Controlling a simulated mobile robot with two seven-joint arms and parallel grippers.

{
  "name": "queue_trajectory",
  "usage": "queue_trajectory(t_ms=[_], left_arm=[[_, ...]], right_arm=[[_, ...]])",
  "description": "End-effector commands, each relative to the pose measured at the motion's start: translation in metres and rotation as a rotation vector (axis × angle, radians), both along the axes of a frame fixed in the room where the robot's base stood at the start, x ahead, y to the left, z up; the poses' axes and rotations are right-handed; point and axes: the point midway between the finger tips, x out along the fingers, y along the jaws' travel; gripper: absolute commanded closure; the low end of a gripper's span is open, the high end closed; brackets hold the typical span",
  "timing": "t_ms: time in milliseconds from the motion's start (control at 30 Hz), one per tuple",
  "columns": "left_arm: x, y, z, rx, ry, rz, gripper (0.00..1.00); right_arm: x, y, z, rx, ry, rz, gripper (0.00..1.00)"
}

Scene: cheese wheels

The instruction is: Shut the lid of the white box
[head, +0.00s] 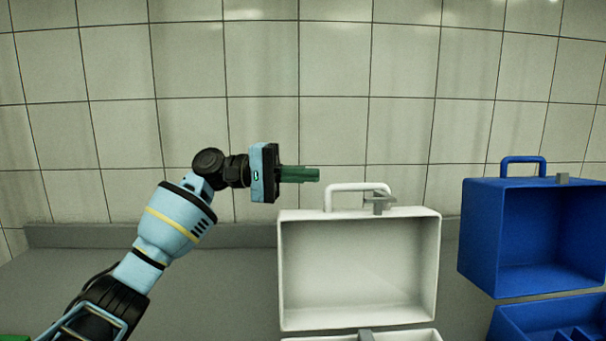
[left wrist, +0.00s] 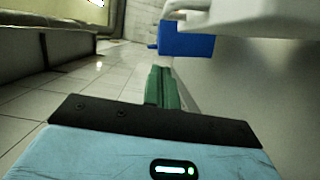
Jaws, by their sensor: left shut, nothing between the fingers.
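The white box (head: 287,273) stands open at the centre right of the head view. Its lid is raised upright, with the hollow inner side facing me, a handle (head: 330,199) and a grey latch (head: 379,203) on its top edge. The box's lower part shows only as a strip at the bottom edge. My left gripper (head: 316,174) has green fingers, shut and empty, pointing right, just above and left of the lid's top edge near the handle. In the left wrist view the green fingers (left wrist: 162,88) are together. My right gripper is not in view.
A blue box (head: 480,237), also with its lid raised, stands to the right of the white box. A tiled wall (head: 190,70) is close behind. The grey counter (head: 230,280) left of the white box is clear.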

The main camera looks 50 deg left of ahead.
Motion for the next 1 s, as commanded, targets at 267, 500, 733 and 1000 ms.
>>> queue_trajectory(t_ms=[267, 500, 733, 1000], left_arm=[[0.030, -0.044, 0.004, -0.001, -0.004, -0.003, 1.00], [0.029, -0.071, 0.000, 0.005, -0.002, 0.000, 1.00], [0.017, -0.084, 0.000, 0.003, -0.002, 0.001, 1.00], [0.014, -0.088, 0.000, 0.001, -0.001, 0.000, 1.00]], right_arm=[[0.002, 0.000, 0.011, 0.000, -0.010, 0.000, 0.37], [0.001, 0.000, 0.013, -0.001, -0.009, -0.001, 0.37], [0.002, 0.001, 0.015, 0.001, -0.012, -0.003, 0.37], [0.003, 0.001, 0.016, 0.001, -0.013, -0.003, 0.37]])
